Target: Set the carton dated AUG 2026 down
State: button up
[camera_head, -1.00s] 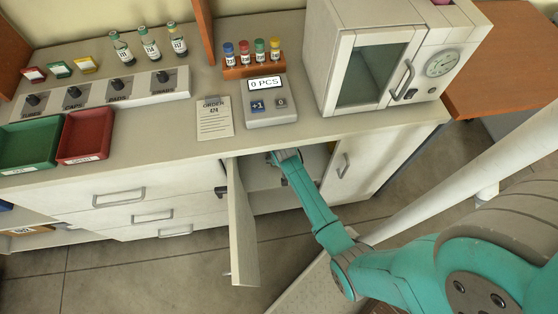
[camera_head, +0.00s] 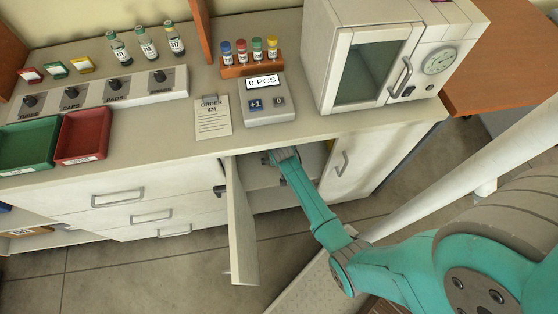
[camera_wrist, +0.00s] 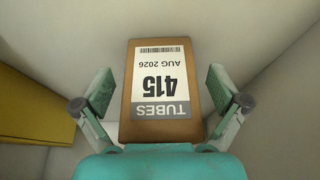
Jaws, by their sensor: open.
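The carton (camera_wrist: 129,95) is a brown box with a white label reading TUBES, 415 and AUG 2026, upside down in the wrist view. It rests inside the pale cupboard. My gripper (camera_wrist: 165,92) is open, with one finger on each side of the carton and a visible gap at both sides. In the head view my arm reaches into the open cupboard (camera_head: 262,172) under the counter, and the gripper and carton are hidden there.
The cupboard door (camera_head: 241,225) stands open to the left of my arm. A yellow object (camera_wrist: 30,108) is at the left in the wrist view. Above are the counter with a counting device (camera_head: 267,104), an order card (camera_head: 212,118) and the incubator (camera_head: 375,62).

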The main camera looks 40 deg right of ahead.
jog(key=s+a+r+n+t, duration=0.1)
jog(key=s+a+r, duration=0.4)
jog(key=s, duration=0.5)
jog(key=s+a+r+n+t, duration=0.1)
jog(key=s+a+r+t, duration=0.15)
jog(key=s+a, duration=0.6)
jog(key=s+a+r+n+t+y, duration=0.1)
jog(key=s+r+t, duration=0.1)
jog(key=s+r, duration=0.3)
jog(key=s+a+r+n+t, duration=0.2)
jog(key=s+r, duration=0.3)
jog(key=r, duration=0.9)
jog(key=s+a+r+n+t+y, duration=0.1)
jog(key=s+a+r+t, duration=0.1)
jog(key=s+r, duration=0.4)
notch_tip(320, 180, up, 4)
jog(key=shift+a+r+n+t+y, duration=0.15)
jog(key=shift+r+n+t+y, duration=0.2)
jog(key=shift+t, duration=0.5)
jog(key=shift+f, duration=0.1)
jog(key=shift+c, duration=0.2)
